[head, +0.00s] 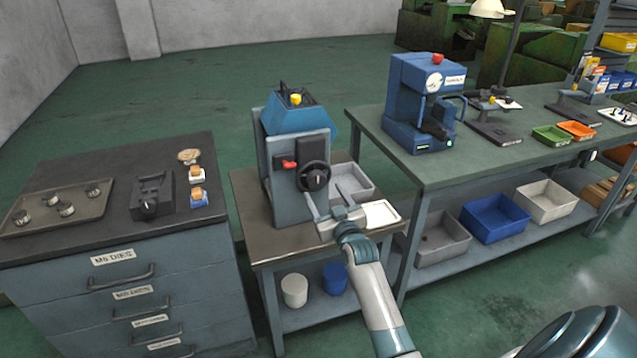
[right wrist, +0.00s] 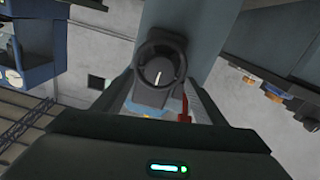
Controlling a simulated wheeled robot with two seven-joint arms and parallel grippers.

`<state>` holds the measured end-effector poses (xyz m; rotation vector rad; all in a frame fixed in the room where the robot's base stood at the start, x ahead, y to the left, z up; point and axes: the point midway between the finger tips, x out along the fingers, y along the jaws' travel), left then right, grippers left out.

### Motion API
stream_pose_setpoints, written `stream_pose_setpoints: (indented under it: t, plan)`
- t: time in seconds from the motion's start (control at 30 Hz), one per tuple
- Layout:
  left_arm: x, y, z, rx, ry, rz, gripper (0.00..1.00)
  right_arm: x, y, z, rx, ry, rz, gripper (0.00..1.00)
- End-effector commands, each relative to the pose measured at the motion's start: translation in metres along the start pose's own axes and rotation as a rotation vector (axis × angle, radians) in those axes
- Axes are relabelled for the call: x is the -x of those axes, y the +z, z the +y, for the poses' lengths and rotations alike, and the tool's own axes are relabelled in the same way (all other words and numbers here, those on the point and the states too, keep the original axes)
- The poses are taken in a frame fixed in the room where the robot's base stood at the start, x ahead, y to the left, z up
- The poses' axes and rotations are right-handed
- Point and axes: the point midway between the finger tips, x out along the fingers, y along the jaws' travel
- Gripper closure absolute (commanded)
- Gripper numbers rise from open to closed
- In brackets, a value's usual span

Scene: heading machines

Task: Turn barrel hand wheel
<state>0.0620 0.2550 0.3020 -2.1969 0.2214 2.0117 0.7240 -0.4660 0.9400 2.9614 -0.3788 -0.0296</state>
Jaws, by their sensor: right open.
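The black round hand wheel (head: 314,177) is on the front of a blue-grey machine (head: 284,185) on a small table. My right gripper (head: 327,195) is open just in front of and below the wheel, its fingers pointing toward the machine. In the right wrist view the wheel (right wrist: 160,68) shows between the two spread fingers, with a pale mark on its hub. I cannot tell whether either finger touches the rim. A red lever (head: 289,164) sits left of the wheel; it also shows in the wrist view (right wrist: 185,108). My left gripper is not in view.
A drawer cabinet (head: 130,285) is at left. A long bench (head: 480,160) with a blue press (head: 421,100) is at right.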

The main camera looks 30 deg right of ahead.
Motion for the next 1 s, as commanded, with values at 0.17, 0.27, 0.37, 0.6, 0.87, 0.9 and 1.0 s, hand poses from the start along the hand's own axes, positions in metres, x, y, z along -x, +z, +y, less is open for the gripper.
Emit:
stream_pose_setpoints:
  t: [0.17,0.27,0.37,0.6,0.87,0.9,1.0]
  plan:
    - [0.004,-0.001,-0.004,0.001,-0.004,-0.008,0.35,-0.029,-0.002,0.0,0.0,-0.001,-0.001,0.35]
    - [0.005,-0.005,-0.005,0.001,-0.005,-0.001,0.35,-0.041,-0.001,0.0,0.0,-0.001,0.0,0.35]
    - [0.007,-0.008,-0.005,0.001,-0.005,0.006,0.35,-0.05,-0.001,0.0,0.0,-0.001,0.0,0.35]
    - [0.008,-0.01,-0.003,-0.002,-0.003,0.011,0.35,-0.059,0.0,0.0,0.0,0.0,0.0,0.35]
    - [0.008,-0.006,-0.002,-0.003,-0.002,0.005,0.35,-0.059,0.0,0.0,0.0,0.0,0.0,0.35]
    - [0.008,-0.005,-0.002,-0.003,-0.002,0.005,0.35,-0.059,0.0,0.0,0.0,0.0,0.0,0.42]
    - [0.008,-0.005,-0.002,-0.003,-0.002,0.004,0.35,-0.059,0.0,0.0,0.0,0.0,0.0,0.66]
